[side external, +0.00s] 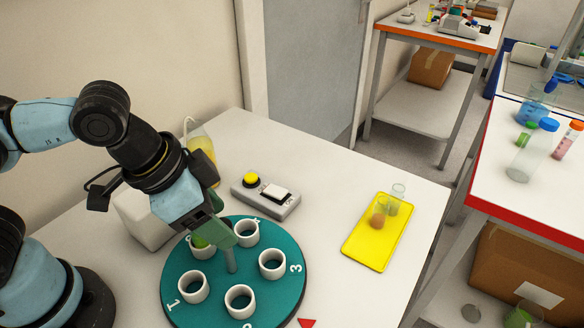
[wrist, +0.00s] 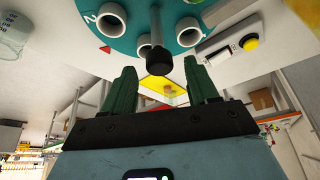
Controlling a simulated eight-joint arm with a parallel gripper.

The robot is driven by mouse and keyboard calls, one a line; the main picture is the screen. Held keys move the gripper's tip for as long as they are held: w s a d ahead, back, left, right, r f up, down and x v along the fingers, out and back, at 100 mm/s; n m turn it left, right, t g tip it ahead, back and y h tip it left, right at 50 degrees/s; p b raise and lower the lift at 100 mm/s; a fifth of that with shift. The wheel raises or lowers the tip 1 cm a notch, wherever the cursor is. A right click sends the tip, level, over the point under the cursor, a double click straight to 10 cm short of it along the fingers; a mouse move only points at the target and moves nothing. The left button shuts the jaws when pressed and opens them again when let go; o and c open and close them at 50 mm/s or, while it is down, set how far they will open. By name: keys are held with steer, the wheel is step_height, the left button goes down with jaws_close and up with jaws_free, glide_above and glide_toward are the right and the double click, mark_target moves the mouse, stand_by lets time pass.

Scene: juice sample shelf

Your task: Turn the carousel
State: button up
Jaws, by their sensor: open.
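The carousel (side external: 212,271) is a teal disc on the white table, with several white ring-shaped holders and white numbers around its rim. It also shows at the top of the wrist view (wrist: 135,40). A grey post (side external: 231,260) rises from its middle and has a black knob (wrist: 160,61) at its end. My gripper (side external: 224,240) is over the disc at the post; its dark green fingers are apart in the wrist view (wrist: 163,85). The knob shows between them there; I cannot tell whether they touch it.
A red triangle (side external: 306,323) lies by the disc's rim. A grey box with a yellow button (side external: 251,180) and a white switch (side external: 275,191) stands behind the disc. A yellow tray (side external: 366,248) with small glassware is to the right. A yellow-filled container (side external: 201,145) stands behind my arm.

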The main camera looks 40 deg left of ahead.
steer(key=shift+w+f, duration=0.15)
steer(key=shift+f, duration=0.25)
jaws_close()
